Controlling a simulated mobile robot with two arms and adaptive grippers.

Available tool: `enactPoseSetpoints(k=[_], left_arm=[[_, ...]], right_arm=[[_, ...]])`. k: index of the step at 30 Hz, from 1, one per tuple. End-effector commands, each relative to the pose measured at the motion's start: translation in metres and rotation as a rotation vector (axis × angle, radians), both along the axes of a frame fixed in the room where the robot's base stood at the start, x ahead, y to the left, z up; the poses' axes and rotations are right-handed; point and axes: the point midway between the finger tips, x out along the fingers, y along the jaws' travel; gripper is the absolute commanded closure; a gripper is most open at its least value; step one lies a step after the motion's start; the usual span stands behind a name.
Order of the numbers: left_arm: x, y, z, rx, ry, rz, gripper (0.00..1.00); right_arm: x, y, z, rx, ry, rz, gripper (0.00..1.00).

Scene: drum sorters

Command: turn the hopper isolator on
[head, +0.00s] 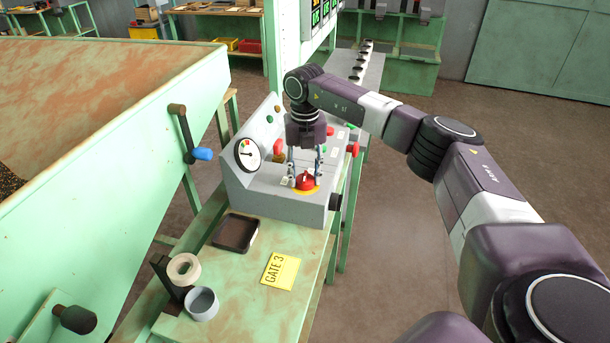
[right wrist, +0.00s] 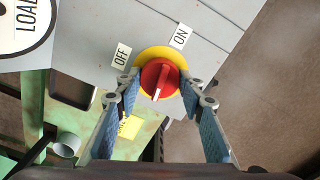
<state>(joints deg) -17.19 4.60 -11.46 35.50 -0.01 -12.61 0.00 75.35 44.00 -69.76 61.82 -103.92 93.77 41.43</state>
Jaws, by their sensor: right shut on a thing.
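The hopper isolator is a red rotary knob (head: 306,181) on a yellow round plate on the sloping front of a grey control box (head: 262,182). In the right wrist view the red knob (right wrist: 160,78) has a raised bar with a white mark at its lower end. An OFF label (right wrist: 122,56) lies to its upper left and an ON label (right wrist: 181,36) to its upper right. The bar runs nearly up and down, its upper end leaning slightly right. My right gripper (head: 305,175) points down, its fingers shut on the knob from both sides. My left gripper is out of view.
A dark tray (head: 236,233), a yellow GATE 3 card (head: 280,271), a tape roll (head: 184,268) and a grey cup (head: 202,304) occupy the green bench.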

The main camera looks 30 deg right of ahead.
Motion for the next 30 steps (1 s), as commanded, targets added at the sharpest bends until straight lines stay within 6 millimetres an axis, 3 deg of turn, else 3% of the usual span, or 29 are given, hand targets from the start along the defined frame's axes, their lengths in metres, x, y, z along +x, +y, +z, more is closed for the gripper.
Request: enactPoseSetpoints(k=[3, 4, 8, 16, 20, 30], left_arm=[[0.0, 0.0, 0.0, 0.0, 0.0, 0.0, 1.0], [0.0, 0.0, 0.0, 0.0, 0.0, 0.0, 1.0], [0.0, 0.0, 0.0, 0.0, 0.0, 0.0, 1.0], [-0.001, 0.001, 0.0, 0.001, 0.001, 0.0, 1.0], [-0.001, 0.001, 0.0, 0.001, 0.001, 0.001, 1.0], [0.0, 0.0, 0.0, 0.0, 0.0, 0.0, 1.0]], right_arm=[[0.003, -0.001, 0.004, -0.001, -0.012, -0.002, 0.88], [0.003, -0.001, 0.004, -0.001, -0.012, -0.001, 0.61], [0.002, -0.001, 0.003, -0.001, -0.009, -0.001, 0.46], [0.001, 0.0, 0.002, 0.0, -0.004, 0.001, 0.46], [0.002, 0.0, 0.011, 0.001, -0.006, 0.001, 0.46], [0.002, -0.001, 0.079, 0.0, -0.008, 0.0, 0.46]])
